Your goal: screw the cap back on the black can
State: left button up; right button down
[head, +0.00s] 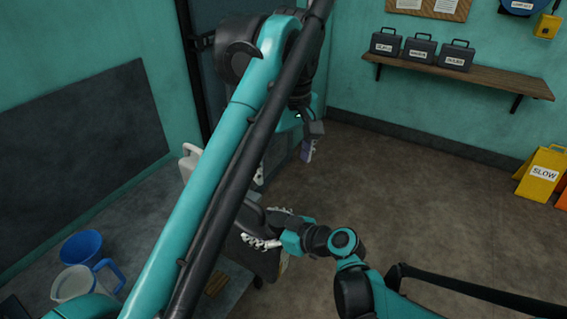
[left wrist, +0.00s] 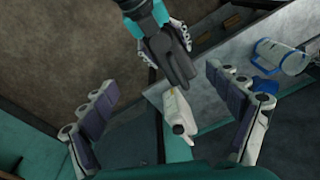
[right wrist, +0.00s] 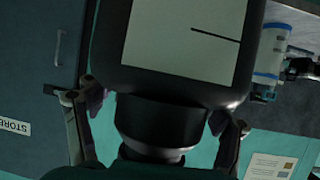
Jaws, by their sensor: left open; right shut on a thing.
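The black can (right wrist: 115,40), with a pale label, fills the upper middle of the right wrist view. Its dark neck points down toward my right gripper (right wrist: 157,108), whose fingers sit on either side of it. I cannot tell whether a separate cap is there. In the head view my right gripper (head: 268,226) is shut on the dark can (head: 251,216), partly hidden by my left arm. The left wrist view also shows the held can (left wrist: 168,50). My left gripper (head: 286,157) is open and empty, higher and apart from the can. Its spread fingers (left wrist: 160,82) show in the left wrist view.
A white jug (head: 187,162) stands behind my left arm, partly hidden. A shelf (head: 475,78) holds black boxes. A yellow sign (head: 541,175) stands right. Middle floor is clear.

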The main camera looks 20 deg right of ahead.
dwell(0.5)
pick_arm(q)
jog(key=a+f+m+t+h, duration=0.1)
jog(key=a+f, duration=0.3)
jog(key=a, duration=0.4)
jog(key=a+f+m+t, duration=0.15)
jog(key=a+f, duration=0.25)
jog(key=a, duration=0.4)
jog(key=s+a+f+m+t, duration=0.1)
jog(key=s+a+f+t, duration=0.1)
jog(key=s+a+f, duration=0.2)
jog(key=s+a+f+m+t, duration=0.1)
jog(key=s+a+f, duration=0.4)
jog(key=a+f, duration=0.5)
notch_tip(320, 180, down, 4)
jog(key=shift+a+t, duration=0.15)
jog(key=shift+t, duration=0.4)
jog(key=shift+s, duration=0.1)
